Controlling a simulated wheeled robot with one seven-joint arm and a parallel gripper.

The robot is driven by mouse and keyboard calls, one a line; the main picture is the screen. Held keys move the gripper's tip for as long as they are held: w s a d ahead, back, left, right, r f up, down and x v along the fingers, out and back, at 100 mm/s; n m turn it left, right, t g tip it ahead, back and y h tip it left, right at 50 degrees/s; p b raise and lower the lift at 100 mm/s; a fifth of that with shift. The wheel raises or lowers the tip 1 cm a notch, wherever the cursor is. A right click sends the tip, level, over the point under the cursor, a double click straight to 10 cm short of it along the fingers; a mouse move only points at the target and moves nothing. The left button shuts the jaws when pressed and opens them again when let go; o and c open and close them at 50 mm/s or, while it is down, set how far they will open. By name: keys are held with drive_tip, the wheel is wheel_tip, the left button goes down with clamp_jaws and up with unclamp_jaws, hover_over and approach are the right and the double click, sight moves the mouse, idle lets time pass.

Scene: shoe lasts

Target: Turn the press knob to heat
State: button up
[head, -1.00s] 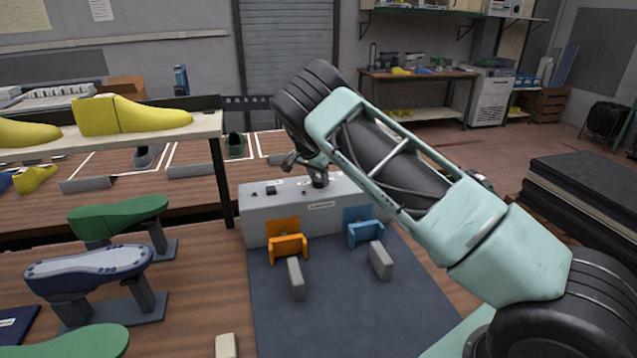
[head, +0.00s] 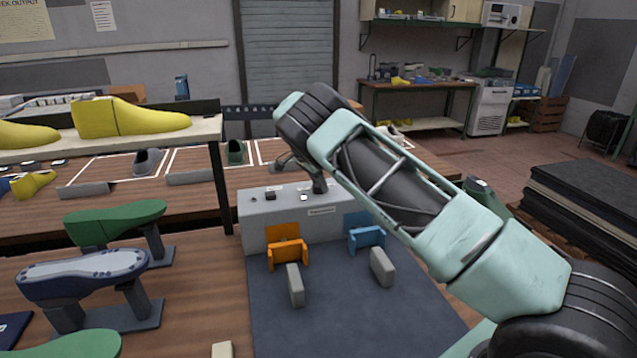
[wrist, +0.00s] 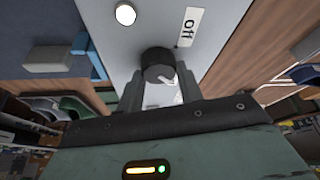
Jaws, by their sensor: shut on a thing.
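The press is a grey box (head: 262,218) with small controls on top, standing on a dark mat in the head view. In the wrist view its dark round knob (wrist: 156,63) sits between the two fingers of my gripper (wrist: 160,82), which is shut on it. A white pointer mark shows on the near side of the knob. In the head view my gripper (head: 319,186) reaches the right part of the box's top, and the knob is hidden there.
A round white light or button (wrist: 125,14) is on the panel. An orange bracket (head: 287,252) and a blue bracket (head: 367,238) are at the box's front. Shoe lasts on stands, such as a green one (head: 115,218), are at left. The dark mat (head: 350,315) has free room in front.

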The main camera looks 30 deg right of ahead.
drive_tip(key=o, duration=1)
drive_tip(key=shift+b+v, duration=1.75)
drive_tip(key=shift+v, duration=6.95)
drive_tip(key=shift+s, duration=0.15)
